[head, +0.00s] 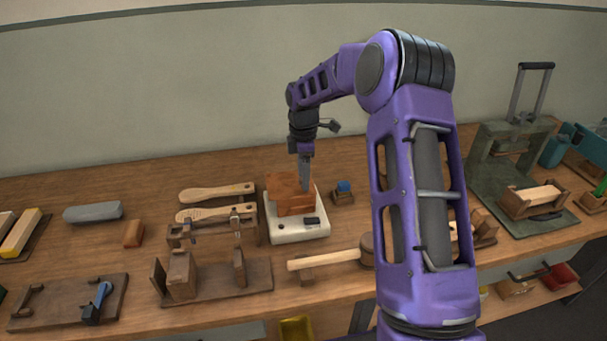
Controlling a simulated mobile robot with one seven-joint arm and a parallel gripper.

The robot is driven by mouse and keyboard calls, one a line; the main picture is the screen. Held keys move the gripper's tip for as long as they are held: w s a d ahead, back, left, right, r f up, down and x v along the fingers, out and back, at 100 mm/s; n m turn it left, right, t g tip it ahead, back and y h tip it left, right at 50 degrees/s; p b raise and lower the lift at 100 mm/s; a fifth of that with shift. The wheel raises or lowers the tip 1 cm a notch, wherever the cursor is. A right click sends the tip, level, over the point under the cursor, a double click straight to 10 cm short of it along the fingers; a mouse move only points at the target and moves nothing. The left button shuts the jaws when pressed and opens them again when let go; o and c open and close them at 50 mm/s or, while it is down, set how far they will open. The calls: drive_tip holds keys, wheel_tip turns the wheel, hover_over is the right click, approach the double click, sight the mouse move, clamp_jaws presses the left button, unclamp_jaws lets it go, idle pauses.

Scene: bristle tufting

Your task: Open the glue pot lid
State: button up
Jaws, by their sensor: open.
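A reddish-brown box-like block (288,197) sits on a white base with a small dark panel (298,229) near the middle of the bench. It may be the glue pot, but I cannot tell for sure, and no separate lid stands out. My gripper (305,184) points straight down at the block's right rear part. From here I cannot tell whether the fingers touch it. The gripper is open, with nothing seen in it. The fingers hide a small part of the block.
Wooden brush handles (216,193) and a wooden jig (212,276) lie to the left. A mallet (330,258) lies in front, partly behind my arm. A small blue-topped block (343,190) stands close on the right. A green press (510,145) stands at the far right.

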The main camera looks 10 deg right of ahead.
drive_tip(key=shift+c, duration=0.3)
clamp_jaws()
drive_tip(key=shift+r, duration=0.1)
idle(1.0)
